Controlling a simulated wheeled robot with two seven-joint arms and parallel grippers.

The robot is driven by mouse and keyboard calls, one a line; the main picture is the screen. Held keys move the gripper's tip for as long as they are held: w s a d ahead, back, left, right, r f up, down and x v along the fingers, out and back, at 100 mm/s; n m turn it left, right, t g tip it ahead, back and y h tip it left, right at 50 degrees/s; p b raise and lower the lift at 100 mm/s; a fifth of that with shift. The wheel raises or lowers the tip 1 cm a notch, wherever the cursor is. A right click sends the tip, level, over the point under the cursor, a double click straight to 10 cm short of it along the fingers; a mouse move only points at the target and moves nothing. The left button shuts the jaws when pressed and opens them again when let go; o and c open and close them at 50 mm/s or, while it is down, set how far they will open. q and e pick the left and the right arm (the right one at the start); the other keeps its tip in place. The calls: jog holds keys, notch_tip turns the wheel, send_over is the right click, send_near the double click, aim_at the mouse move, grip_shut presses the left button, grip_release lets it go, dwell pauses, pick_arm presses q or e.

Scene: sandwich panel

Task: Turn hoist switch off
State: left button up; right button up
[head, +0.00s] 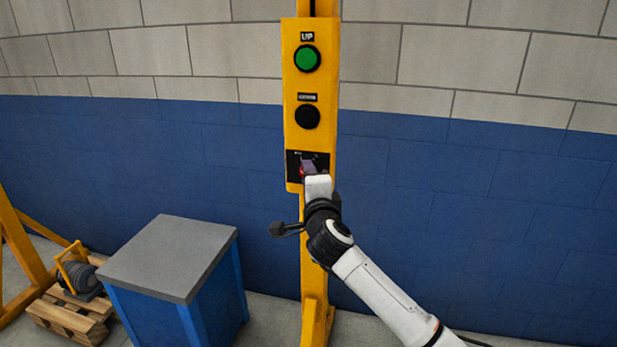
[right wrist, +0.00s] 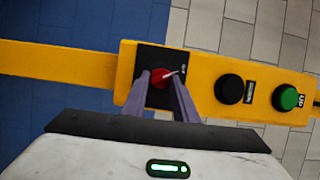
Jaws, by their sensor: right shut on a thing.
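The hoist switch is a red knob on a black plate (head: 293,160) low on the yellow control panel (head: 291,88). In the right wrist view the red knob (right wrist: 160,78) sits between the two fingers of my right gripper (right wrist: 165,80), which is shut on it. A thin pale mark shows on the knob; I cannot read its setting. In the head view my right gripper (head: 310,170) covers most of the knob and plate. My left gripper is not in view.
Above the switch are a black button (head: 308,117) and a green UP button (head: 307,58). A blue cabinet with a grey top (head: 170,255) stands at lower left. A wooden pallet (head: 70,313) bears a dark machine. The wall to the right is clear.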

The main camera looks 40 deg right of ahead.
dwell(0.3)
jog(key=o, duration=1)
jog(key=v, duration=1)
jog(key=shift+s, duration=0.15)
